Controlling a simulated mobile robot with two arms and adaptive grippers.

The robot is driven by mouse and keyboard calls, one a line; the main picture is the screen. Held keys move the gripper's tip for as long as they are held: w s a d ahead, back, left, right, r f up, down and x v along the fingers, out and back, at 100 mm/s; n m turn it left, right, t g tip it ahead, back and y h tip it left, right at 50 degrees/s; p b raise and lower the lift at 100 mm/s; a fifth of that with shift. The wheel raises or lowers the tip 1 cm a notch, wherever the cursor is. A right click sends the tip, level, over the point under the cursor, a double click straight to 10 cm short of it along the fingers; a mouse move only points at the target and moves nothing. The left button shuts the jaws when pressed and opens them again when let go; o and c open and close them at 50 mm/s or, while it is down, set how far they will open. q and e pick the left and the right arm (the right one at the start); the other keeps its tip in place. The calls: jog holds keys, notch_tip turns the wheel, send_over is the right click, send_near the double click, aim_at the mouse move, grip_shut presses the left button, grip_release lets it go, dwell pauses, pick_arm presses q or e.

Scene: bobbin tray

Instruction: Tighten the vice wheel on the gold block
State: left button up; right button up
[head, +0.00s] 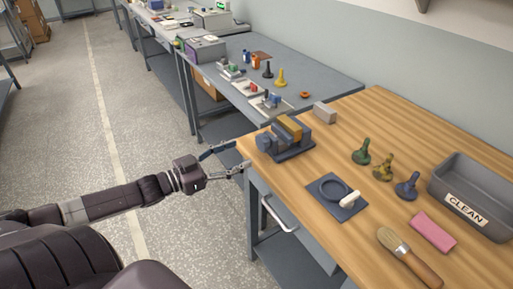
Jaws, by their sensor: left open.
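A blue-grey vice (293,152) sits near the left corner of the wooden bench. A gold block (290,127) lies between its jaws; whether the jaws press on it I cannot tell. A dark rounded part (264,142), apparently the vice wheel, is at the vice's left end, near the bench edge. My left gripper (240,157) reaches in from the left, just outside the bench edge and left of the wheel. Its fingers are spread and empty, apart from the wheel. My right gripper is not in view.
A grey block (324,112) lies behind the vice. A dark plate with a ring and white handle (337,197), several bobbin-like pieces (362,151), a brush (408,257), a pink block (432,231) and a CLEAN tray (465,208) stand to the right. A drawer handle (277,215) juts out below.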

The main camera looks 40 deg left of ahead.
aim_at(259, 144)
pick_arm(q)
jog(key=shift+x, duration=3.8)
jog(key=shift+c, duration=0.2)
jog(key=c, duration=1.1)
jog(key=shift+r+m, duration=0.2)
jog(key=shift+m, duration=0.6)
jog(key=m+p, duration=0.1)
jog(key=m, duration=0.2)
jog(key=shift+a+f, duration=0.1)
jog(key=o, duration=1.1)
jog(key=shift+o, duration=0.2)
